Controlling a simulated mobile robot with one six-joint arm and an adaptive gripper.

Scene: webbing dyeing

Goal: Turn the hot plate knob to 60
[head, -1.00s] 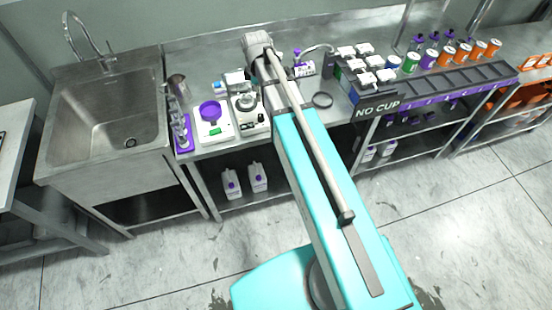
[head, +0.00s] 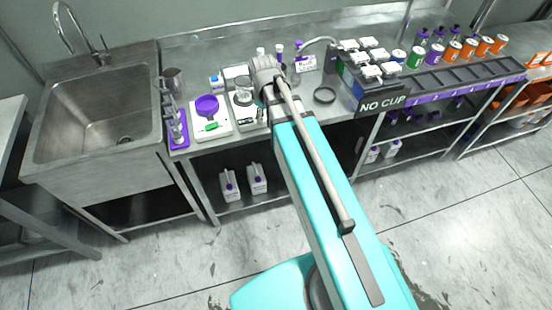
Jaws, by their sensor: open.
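The hot plate (head: 245,122) is a small white unit near the front edge of the steel counter, with a glass vessel (head: 244,98) on top. My arm covers its right side. Its knob and scale are too small and too hidden to read. The wrist end of my arm is just right of and behind the hot plate in the picture. My gripper does not show; the arm hides that spot.
Left of the hot plate are a white scale with a purple dish (head: 207,104) and a purple rack (head: 178,138), then the sink (head: 95,105). Bottles stand behind.

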